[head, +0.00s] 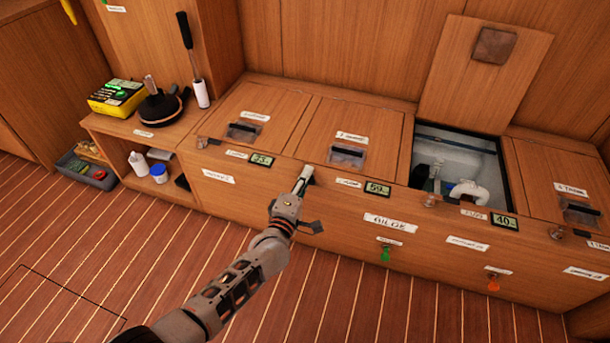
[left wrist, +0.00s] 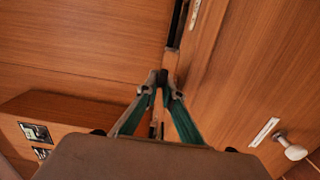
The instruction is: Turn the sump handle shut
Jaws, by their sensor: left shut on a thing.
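My left gripper (head: 303,179) reaches the front edge of the wooden bench, below the second lid. In the left wrist view the green fingers of the gripper (left wrist: 165,84) come together on a small dark handle (left wrist: 164,74), which they mostly hide. A similar small metal handle (head: 430,201) stands on the bench edge below the open hatch (head: 459,168), with a small label (head: 473,213) beside it. The labels are too small to read surely, so I cannot tell which handle is the sump's. My right gripper is out of view.
The open hatch shows a white pipe (head: 466,190); its lid (head: 484,75) stands up behind. More small handles sit at the bench edge (head: 202,142) and far right (head: 556,233). The floor (head: 100,240) is mostly clear.

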